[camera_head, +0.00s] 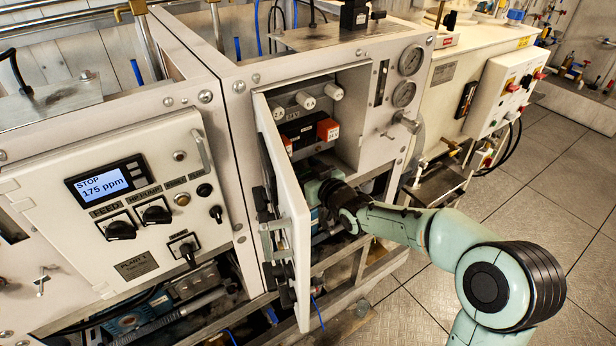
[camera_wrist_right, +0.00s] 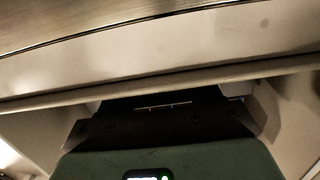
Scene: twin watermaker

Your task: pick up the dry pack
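I cannot tell for sure which thing is the dry pack. A dark box with orange-red blocks (camera_head: 328,130) at its ends sits inside the open cabinet in the head view, below several white round caps (camera_head: 306,101). My right gripper (camera_head: 322,190) reaches into the lower part of this cabinet, below the dark box. Its fingertips are hidden by the door and the dark interior. The right wrist view shows a dark black part and a green body with a small lit display close up under a pale ledge; no clear grasped thing shows. My left gripper is not in view.
The cabinet door (camera_head: 289,215) stands open left of my right arm. A control panel (camera_head: 110,195) reading 175 ppm is at the left. Gauges (camera_head: 411,60) and a hose fitting flank the cabinet's right side. Tiled floor (camera_head: 540,180) is clear at the right.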

